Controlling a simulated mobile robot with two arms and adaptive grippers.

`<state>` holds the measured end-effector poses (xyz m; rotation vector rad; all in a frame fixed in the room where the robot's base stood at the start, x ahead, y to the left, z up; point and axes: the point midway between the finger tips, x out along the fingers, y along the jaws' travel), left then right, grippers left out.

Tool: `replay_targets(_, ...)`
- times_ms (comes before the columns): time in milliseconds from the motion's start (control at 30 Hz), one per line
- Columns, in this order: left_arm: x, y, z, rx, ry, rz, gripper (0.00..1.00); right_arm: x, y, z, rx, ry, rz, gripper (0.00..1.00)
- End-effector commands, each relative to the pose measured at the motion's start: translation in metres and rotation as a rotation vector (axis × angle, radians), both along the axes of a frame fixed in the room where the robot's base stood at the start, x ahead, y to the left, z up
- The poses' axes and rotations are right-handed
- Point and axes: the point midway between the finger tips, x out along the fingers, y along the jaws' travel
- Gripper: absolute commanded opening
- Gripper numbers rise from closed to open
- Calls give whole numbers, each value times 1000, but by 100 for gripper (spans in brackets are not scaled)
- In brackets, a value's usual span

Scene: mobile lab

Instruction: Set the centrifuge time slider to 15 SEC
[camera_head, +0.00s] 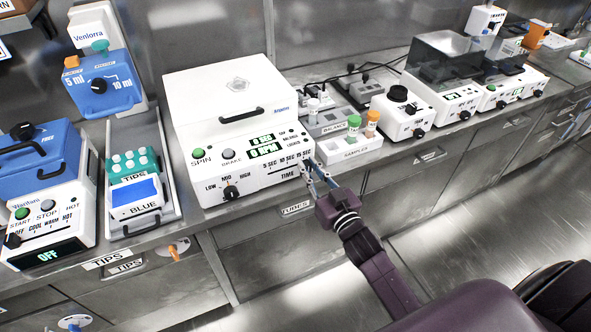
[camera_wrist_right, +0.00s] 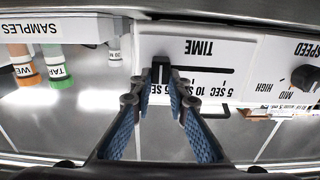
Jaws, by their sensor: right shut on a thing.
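The white centrifuge (camera_head: 235,100) stands on the bench, with a front panel of buttons, a speed knob (camera_head: 231,192) and a TIME scale marked 5, 10 and 15 SEC. My right gripper (camera_head: 309,172) is at the right end of this scale. In the right wrist view the panel is upside down. There the black time slider (camera_wrist_right: 160,69) sits at the left end of its slot, by the partly hidden 15 SEC label. The blue-padded fingers of my right gripper (camera_wrist_right: 161,84) are closed around the slider. My left gripper is not in view.
A white samples rack (camera_head: 341,152) with green- and orange-capped tubes stands just right of my right gripper. A tips tray (camera_head: 168,185) is left of the centrifuge. Drawers lie below the bench edge, and the floor in front has free room.

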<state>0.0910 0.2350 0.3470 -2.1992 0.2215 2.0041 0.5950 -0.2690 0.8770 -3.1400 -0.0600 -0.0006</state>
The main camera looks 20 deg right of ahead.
Motion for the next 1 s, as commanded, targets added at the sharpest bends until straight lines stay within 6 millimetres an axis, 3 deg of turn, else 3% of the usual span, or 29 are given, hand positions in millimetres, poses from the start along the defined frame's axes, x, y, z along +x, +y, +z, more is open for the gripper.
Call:
replay_targets(267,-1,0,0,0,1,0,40,0,-5,0,-2,2,-8,0)
replay_targets(300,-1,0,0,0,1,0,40,0,-5,0,-2,2,-8,18)
replay_targets(433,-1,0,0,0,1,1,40,0,-5,0,-2,1,-7,33)
replay_targets(767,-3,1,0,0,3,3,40,-2,-3,0,-1,1,-5,33)
replay_targets(1000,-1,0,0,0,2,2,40,-34,-5,-2,0,4,-6,33)
